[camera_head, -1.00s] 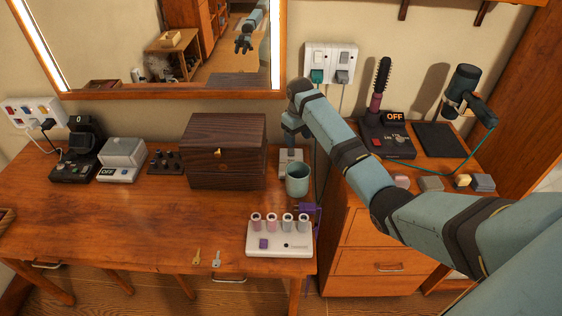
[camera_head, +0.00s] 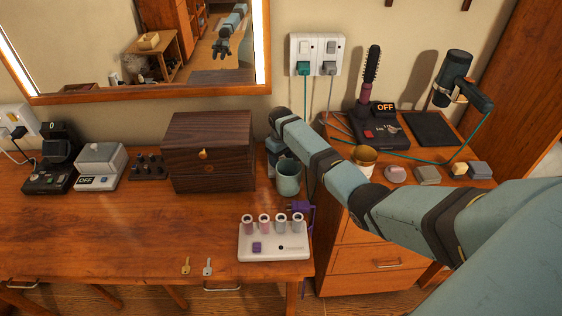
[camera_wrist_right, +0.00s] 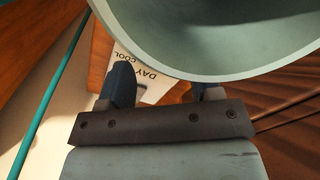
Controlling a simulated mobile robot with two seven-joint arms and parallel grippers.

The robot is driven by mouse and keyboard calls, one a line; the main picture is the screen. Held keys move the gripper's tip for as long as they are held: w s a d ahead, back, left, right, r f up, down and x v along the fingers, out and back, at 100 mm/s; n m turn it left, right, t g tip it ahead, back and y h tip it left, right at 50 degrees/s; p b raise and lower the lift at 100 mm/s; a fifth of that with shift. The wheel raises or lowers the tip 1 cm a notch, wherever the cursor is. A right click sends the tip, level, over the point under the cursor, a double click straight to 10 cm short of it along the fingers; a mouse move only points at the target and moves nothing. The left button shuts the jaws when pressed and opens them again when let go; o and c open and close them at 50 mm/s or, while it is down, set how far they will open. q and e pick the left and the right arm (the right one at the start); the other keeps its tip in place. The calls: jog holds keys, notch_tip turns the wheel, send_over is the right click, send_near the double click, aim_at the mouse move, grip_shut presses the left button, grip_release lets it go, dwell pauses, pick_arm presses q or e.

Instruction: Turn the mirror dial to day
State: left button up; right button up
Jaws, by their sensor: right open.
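The mirror dial's knob does not show. In the right wrist view a white plate (camera_wrist_right: 152,90) printed "DAY" and "COOL" shows between my fingers, partly covered by a grey-green cup (camera_wrist_right: 210,45). In the head view this cup (camera_head: 289,180) stands upright on the desk, just in front of my right gripper (camera_head: 274,158). My right gripper is open, its two dark blue fingers (camera_wrist_right: 165,88) apart at the plate, partly hidden by the cup's rim. The mirror (camera_head: 140,50) hangs on the wall behind the desk. My left gripper is out of view.
A dark wooden box (camera_head: 212,155) stands left of my right gripper. The desk's left front is clear.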

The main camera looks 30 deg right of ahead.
jog(key=shift+f, duration=0.7)
jog(key=c, duration=0.9)
jog(key=shift+c, duration=0.2)
